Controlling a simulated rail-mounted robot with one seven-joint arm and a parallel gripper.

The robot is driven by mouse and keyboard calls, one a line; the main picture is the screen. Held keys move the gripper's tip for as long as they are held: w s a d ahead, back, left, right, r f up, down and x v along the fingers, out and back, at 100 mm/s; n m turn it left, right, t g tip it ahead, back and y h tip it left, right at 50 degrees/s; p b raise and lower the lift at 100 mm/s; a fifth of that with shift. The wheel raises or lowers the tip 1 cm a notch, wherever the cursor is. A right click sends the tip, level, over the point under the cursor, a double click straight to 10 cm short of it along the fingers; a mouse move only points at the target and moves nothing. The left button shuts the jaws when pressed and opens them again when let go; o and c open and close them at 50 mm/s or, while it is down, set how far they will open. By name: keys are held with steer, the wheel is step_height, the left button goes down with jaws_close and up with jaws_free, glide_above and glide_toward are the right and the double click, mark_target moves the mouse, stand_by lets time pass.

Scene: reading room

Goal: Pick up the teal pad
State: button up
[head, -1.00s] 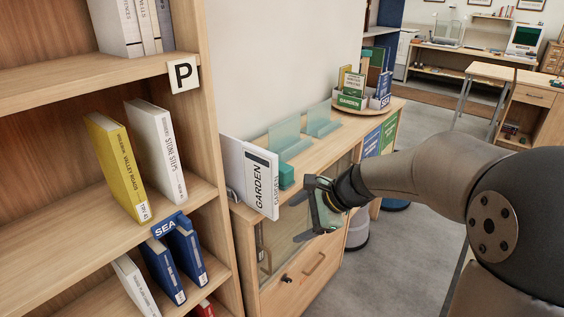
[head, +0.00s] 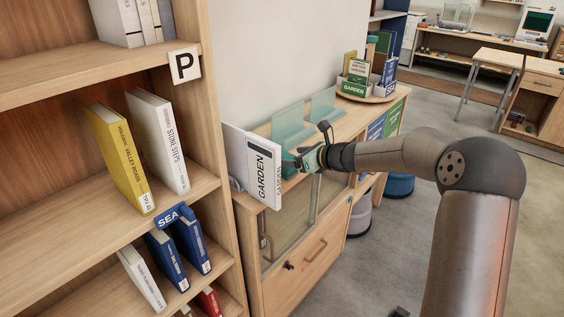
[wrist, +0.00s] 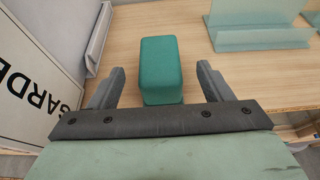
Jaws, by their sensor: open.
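The teal pad (wrist: 161,68) is a small rounded block on the wooden cabinet top. In the wrist view it lies between and just beyond the two fingers of my gripper (wrist: 161,80), with a gap on each side. My gripper is open and empty. In the head view my gripper (head: 303,160) is over the front edge of the cabinet top, right of the GARDEN book. There the pad (head: 289,168) is mostly hidden behind the gripper.
The white GARDEN book (head: 262,172) stands close on the left, also in the wrist view (wrist: 40,85). Translucent stands (head: 288,127) are behind the pad. A round tray (head: 371,97) of books sits farther back. The shelf unit (head: 215,150) is left.

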mark_target(287, 156)
steer(key=p+x, duration=0.1)
steer(key=x, duration=0.4)
steer(key=shift+w+a+f+p, duration=0.15)
steer(key=shift+a+p, duration=0.15)
steer(key=c, duration=1.1)
step_height(287, 156, up, 10)
steer(key=shift+r, duration=0.1)
steer(key=shift+o, duration=0.7)
